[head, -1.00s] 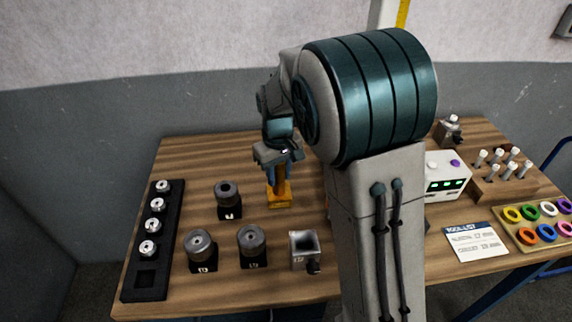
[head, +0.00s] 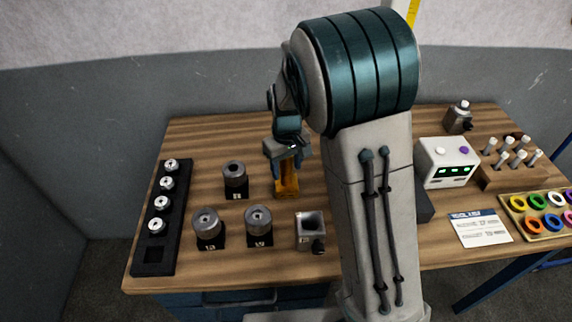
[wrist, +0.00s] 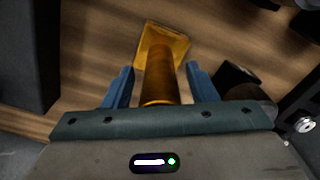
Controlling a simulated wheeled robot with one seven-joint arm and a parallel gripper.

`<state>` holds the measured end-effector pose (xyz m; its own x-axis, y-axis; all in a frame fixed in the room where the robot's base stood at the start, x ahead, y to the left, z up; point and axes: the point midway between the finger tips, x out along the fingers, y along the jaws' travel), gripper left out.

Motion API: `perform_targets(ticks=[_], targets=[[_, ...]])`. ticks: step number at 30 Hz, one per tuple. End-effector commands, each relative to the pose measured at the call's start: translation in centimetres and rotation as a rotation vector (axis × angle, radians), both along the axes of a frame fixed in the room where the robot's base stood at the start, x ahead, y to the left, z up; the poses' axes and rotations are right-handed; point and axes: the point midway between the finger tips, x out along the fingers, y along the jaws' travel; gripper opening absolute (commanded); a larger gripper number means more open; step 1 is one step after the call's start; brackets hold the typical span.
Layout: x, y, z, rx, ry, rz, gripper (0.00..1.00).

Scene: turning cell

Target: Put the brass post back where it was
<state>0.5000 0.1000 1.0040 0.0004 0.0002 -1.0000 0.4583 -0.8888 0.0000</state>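The brass post (wrist: 160,72) is an orange-yellow cylinder rising from a flat square yellow base. In the head view the brass post (head: 287,183) is left of my arm, partly hidden by my gripper. My gripper (wrist: 160,68) has its two blue fingers on either side of the cylinder, with narrow gaps visible at both sides. It looks open around the post. The gripper (head: 288,164) is seen from behind in the head view, directly above the yellow base. I cannot tell for sure whether the base rests on the wooden table.
A black rack (head: 154,254) with several silver parts and an empty front pocket is at left. Dark round pieces (head: 235,174) and a hollow grey block (head: 310,228) stand near the post. A white box (head: 446,163), pegs and a coloured-ring tray (head: 510,203) are at right.

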Motion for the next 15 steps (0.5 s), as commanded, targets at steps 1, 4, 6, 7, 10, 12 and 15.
perform_targets(ticks=[1,4,6,7,10,12,15], targets=[[0.0,0.0,0.0,0.0,0.0,0.0,0.52],[0.0,0.0,0.1,0.0,0.0,0.0,0.52],[0.0,0.0,0.3,0.0,0.0,0.0,0.52],[0.0,0.0,0.5,0.0,0.0,0.0,0.52],[0.1,0.1,1.8,0.003,-0.005,0.0,0.52],[0.1,0.0,3.1,0.002,-0.006,0.0,0.52],[0.1,0.0,5.4,0.003,-0.006,0.0,0.52]])
